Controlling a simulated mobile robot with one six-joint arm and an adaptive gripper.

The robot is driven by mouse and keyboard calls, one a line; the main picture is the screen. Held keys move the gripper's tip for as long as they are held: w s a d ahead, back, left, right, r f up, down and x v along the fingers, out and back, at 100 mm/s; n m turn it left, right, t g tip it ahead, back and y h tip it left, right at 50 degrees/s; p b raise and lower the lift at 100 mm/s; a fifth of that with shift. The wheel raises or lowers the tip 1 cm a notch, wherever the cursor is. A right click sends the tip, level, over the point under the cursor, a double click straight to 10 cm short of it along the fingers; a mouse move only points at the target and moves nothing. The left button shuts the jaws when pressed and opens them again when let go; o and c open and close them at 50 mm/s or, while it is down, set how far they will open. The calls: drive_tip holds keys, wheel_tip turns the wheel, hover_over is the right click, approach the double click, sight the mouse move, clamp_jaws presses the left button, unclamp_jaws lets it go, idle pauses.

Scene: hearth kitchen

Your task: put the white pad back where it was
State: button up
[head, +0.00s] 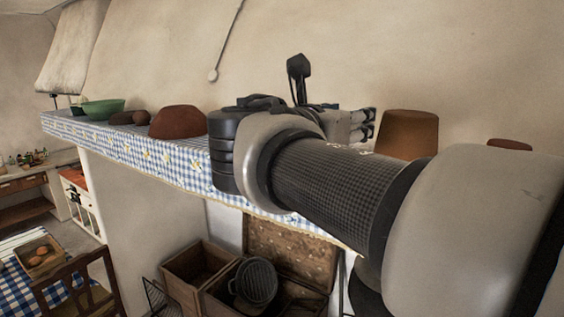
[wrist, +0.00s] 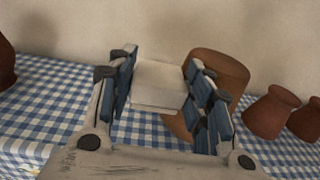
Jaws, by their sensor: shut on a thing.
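The white pad (wrist: 159,84) is a pale block between the fingers of my gripper (wrist: 164,90) in the wrist view. My gripper is shut on it, with a blue-faced finger on each side. Blue and white checked cloth of the shelf shows below and beyond the pad. In the head view my gripper (head: 362,125) is over the checked mantel shelf (head: 140,147), and my arm hides much of the shelf. I cannot make out the pad in the head view. Whether the pad touches the cloth is not clear.
A brown pot (head: 408,134) stands just beyond my gripper; it also shows in the wrist view (wrist: 218,68). Smaller clay pots (wrist: 270,112) are to its right. A brown bowl (head: 178,122) and a green bowl (head: 102,108) are on the shelf's left. Wooden crates (head: 196,270) stand below.

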drive_tip(key=shift+f, duration=3.35)
drive_tip(key=shift+f+b, duration=0.15)
drive_tip(key=shift+b, duration=0.25)
drive_tip(key=o, duration=1.1)
